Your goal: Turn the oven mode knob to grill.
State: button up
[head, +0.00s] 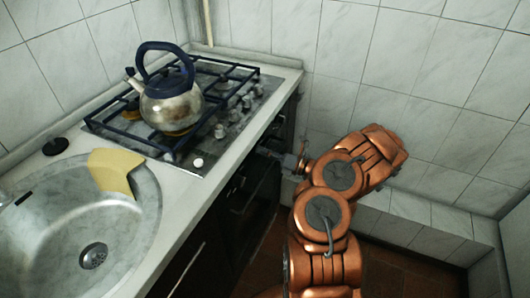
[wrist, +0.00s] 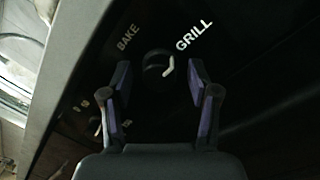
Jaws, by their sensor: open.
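The oven mode knob (wrist: 157,66) is a dark round knob on the black panel in the wrist view. A white mark shows on its right side, the side of the GRILL label (wrist: 194,34); its exact setting is hard to tell. The BAKE label (wrist: 128,37) is up and left of the knob. My gripper (wrist: 159,75) is open, with one finger on each side of the knob and dark gaps between. In the head view my gripper (head: 276,154) is at the oven front (head: 252,195), below the counter edge; the knob is hidden there.
A second control (wrist: 98,124) with small white marks is at lower left in the wrist view. In the head view a kettle (head: 171,104) stands on the gas hob (head: 205,138). A sink (head: 75,225) with a yellow cloth (head: 113,168) is at left. Tiled wall lies beyond my arm.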

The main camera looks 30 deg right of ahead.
jog(key=v, duration=1.2)
dwell(0.5)
